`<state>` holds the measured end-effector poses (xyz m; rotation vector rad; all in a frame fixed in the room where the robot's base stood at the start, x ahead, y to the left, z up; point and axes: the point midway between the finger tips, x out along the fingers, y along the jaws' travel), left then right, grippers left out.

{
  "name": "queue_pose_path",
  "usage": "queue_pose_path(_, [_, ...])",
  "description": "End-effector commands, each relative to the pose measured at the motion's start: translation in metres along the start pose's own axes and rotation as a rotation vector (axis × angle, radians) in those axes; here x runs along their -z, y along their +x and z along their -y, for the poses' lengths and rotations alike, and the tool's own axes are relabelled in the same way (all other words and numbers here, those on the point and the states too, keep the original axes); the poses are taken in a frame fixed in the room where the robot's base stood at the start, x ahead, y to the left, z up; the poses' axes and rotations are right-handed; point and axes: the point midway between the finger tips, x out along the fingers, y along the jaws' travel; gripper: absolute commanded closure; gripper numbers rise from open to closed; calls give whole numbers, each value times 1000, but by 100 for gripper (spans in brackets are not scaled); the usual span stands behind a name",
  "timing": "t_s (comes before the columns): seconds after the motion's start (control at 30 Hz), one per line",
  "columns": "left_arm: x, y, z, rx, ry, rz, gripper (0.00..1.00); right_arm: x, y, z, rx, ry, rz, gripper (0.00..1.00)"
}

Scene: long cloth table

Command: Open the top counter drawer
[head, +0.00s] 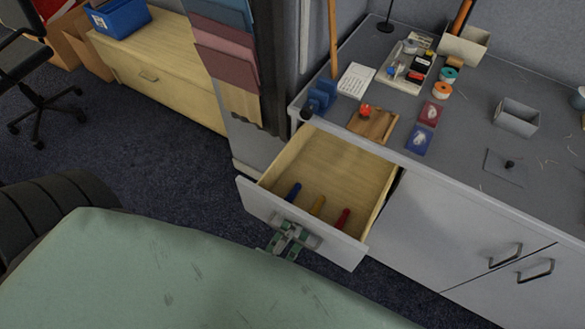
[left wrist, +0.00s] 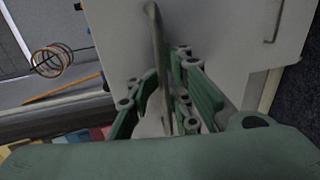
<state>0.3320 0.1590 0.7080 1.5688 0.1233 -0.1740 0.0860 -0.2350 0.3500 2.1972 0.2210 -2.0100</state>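The top counter drawer (head: 300,222) stands pulled well out from the grey counter (head: 480,150) in the head view. Its light wooden inside holds a few tools with blue, yellow and red handles. My left gripper (head: 287,238) is at the drawer's front, at its handle. In the left wrist view the grey bar handle (left wrist: 155,40) runs between the fingers of my left gripper (left wrist: 164,80), which are closed in around it. The exact contact is partly hidden. My right gripper is in neither view.
On the counter lie a wooden board (head: 372,124) with a red-topped item, a parts tray (head: 408,64), tape rolls (head: 442,90) and an open grey box (head: 517,118). Cabinet doors with black handles (head: 535,270) are right of the drawer. A wooden chest (head: 165,70) stands back left; carpet lies between.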

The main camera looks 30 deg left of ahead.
Motion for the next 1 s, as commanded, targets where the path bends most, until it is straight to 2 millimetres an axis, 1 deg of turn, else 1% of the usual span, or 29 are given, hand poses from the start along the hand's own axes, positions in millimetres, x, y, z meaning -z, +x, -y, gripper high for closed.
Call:
queue_pose_path(0.23, [0,-1,2,4,0,1,85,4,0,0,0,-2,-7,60])
queue_pose_path(0.37, [0,-10,3,7,0,1,85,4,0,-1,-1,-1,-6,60])
queue_pose_path(0.47, [-1,-27,3,9,-1,3,85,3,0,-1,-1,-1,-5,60])
queue_pose_path(0.7, [0,-79,3,8,1,3,85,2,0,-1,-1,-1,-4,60])
queue_pose_path(0.8, [0,-97,2,7,0,2,85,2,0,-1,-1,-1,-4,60])
queue_pose_path(0.9, [0,-110,2,5,1,1,85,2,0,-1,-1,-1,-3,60])
queue_pose_path(1.0, [0,-118,2,4,0,2,85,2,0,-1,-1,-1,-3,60])
